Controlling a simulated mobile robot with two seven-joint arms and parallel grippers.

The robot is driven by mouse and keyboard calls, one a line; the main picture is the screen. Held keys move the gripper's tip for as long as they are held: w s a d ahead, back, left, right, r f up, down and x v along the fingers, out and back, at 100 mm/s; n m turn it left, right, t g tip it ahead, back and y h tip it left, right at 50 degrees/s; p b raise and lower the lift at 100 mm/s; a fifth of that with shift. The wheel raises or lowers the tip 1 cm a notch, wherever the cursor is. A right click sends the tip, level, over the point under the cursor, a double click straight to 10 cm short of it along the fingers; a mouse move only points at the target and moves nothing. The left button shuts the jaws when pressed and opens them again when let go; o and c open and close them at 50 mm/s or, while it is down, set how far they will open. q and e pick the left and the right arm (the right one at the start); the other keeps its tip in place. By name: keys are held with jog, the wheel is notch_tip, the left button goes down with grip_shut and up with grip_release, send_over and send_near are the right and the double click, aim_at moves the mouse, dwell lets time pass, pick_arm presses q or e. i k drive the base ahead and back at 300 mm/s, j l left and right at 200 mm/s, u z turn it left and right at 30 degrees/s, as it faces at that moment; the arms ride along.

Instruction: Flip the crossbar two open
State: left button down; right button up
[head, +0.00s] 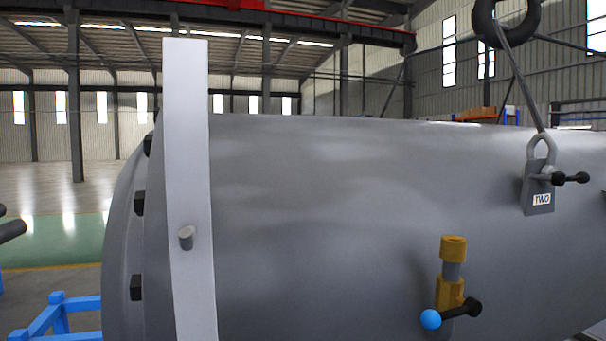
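A grey block (538,200) with a white label reading "TWO" hangs against the upper right of the large grey shell (330,210). A ring at the block's top joins a dark link that rises to a black hook-like loop (505,22). Whether the crossbar is open or shut, I cannot tell. Neither of my grippers is in view.
A brass fitting (453,248) with a crossbar carrying a blue ball (431,319) and a black knob juts from the shell at lower right. A tall pale flat bar (187,150) stands before the shell's left flange. A blue frame (58,315) stands at lower left.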

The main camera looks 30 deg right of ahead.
aim_at(573, 178)
jog(key=z, duration=2.35)
jog(key=i+l+z, duration=0.15)
jog(key=i, duration=0.4)
jog(key=i+l+z, duration=0.1)
jog(key=i+l, duration=0.2)
jog(key=i, duration=0.25)
jog(key=i+l+z, duration=0.15)
jog(key=i, duration=0.4)
